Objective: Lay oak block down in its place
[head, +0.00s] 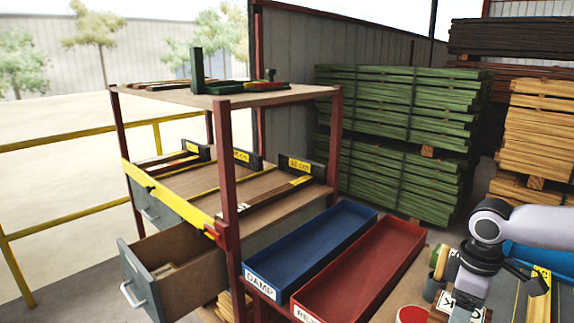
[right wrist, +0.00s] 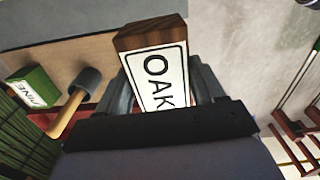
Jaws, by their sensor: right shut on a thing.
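The oak block (right wrist: 157,72) is dark brown wood with a white label reading OAK. In the right wrist view it stands between the fingers of my right gripper (right wrist: 165,98), which is shut on it. In the head view the right gripper (head: 458,306) is at the lower right, right of the red tray, with the block's white label (head: 447,302) partly showing. I cannot tell whether the block touches the surface below. My left gripper is not in view. No place marked for oak can be made out.
A blue tray (head: 318,246) labelled DAMP and a red tray (head: 372,262) lie side by side left of the gripper. A rack (head: 228,170) with an open drawer (head: 165,265) stands at left. The right wrist view shows a green PINE block (right wrist: 36,88) and a mallet (right wrist: 86,82).

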